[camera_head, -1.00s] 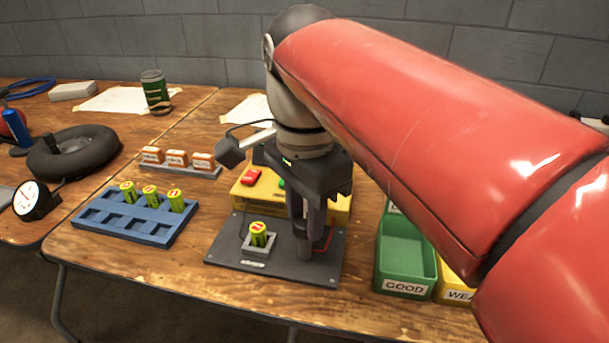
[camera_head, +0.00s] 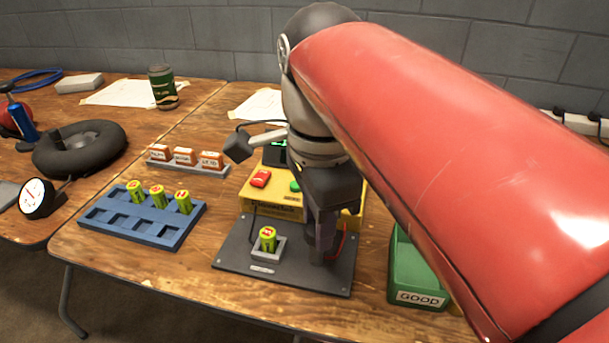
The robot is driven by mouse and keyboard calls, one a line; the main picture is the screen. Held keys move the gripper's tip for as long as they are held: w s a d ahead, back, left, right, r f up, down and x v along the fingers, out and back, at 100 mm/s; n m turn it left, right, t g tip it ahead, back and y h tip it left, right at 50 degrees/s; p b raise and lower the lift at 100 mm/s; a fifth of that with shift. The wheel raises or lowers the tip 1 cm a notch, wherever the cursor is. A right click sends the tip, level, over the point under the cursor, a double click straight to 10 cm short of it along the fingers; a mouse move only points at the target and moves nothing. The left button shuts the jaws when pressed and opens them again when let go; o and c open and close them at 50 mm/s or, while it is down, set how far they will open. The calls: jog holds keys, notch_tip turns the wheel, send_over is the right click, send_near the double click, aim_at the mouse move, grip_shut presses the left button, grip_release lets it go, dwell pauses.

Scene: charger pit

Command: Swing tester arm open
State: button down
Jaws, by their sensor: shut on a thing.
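The battery tester is a yellow box (camera_head: 275,203) with a red button, a green button and a small dark display, behind a dark base plate (camera_head: 245,262). A yellow-green battery (camera_head: 268,238) stands upright in a small grey holder on the plate. My gripper (camera_head: 318,252) points down over the right part of the plate, right of the battery and in front of the box. It is shut on the tester arm, which the fingers and wrist mostly hide. A bit of red (camera_head: 341,243) shows just right of the fingers.
A blue tray (camera_head: 150,222) with three batteries stands left of the tester. Small orange-white boxes (camera_head: 184,156) sit behind it. A green GOOD bin (camera_head: 418,275) stands close on the right, partly behind my red arm. A black-tipped lever (camera_head: 240,145) stands near the wrist.

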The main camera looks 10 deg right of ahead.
jog(key=c, duration=1.1)
grip_release()
jog(key=shift+o, duration=0.2)
notch_tip(320, 180, up, 8)
jog(key=shift+f+p, duration=0.1)
jog(key=shift+p, duration=0.55)
